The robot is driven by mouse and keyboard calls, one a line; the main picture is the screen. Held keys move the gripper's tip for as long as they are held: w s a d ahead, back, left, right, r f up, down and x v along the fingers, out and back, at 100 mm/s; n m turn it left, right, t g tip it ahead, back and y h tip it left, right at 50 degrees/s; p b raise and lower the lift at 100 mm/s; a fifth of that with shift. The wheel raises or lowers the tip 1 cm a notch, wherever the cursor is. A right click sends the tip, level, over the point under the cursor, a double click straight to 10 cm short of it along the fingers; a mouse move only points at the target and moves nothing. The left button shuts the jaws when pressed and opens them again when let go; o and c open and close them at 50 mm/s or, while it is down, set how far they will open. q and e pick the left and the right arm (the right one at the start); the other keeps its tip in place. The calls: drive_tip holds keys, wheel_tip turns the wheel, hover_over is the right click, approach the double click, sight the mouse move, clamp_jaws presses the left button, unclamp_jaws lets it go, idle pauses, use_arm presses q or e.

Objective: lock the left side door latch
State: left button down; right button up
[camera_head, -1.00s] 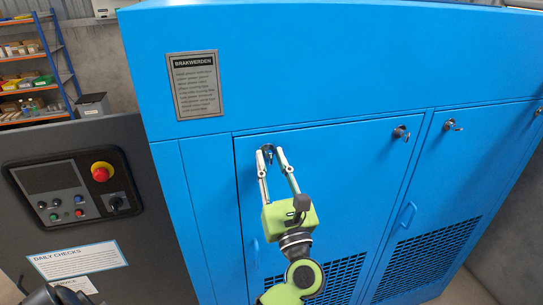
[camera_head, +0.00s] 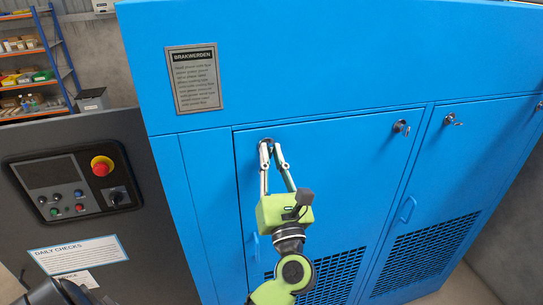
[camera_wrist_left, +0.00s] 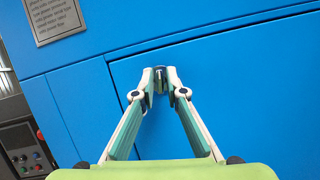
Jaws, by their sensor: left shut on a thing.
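The left side door (camera_head: 310,190) is a blue panel that sits closed in the blue cabinet. Its left latch is at the door's top left corner, mostly hidden behind my left fingertips; a small dark and metallic part of the latch (camera_wrist_left: 160,75) shows between the fingers in the left wrist view. My left gripper (camera_head: 270,147) is shut on this latch, its fingers pointing at the door; it also shows in the left wrist view (camera_wrist_left: 160,84). The latch's turn angle cannot be told. My right gripper is not in view.
A second latch with a key (camera_head: 401,127) is at the door's top right. Another keyed latch (camera_head: 451,119) is on the neighbouring door. A grey control panel (camera_head: 75,185) with a red button stands at the left. A metal sign (camera_head: 194,78) is above.

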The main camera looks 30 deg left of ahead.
use_arm(q)
drive_tip(key=m+h, duration=0.1)
drive_tip(key=m, duration=0.1)
drive_tip(key=m+t+h, duration=0.1)
drive_tip(key=m, duration=0.2)
drive_tip(key=shift+s+t, duration=0.1)
drive_tip(key=shift+t, duration=0.2)
drive_tip(key=m+h, duration=0.1)
drive_tip(key=m, duration=0.2)
drive_tip(key=m+h, duration=0.2)
drive_tip(key=m, duration=0.1)
drive_tip(key=shift+r, duration=0.15)
drive_tip(key=m, duration=0.2)
drive_tip(key=m+h, duration=0.1)
drive_tip(key=m, duration=0.2)
drive_tip(key=shift+h, duration=0.3)
drive_tip(key=shift+a+m+g+h, duration=0.1)
drive_tip(key=shift+m+g+h, duration=0.5)
drive_tip(key=shift+m, duration=1)
drive_tip(key=c, duration=2.2)
unclamp_jaws()
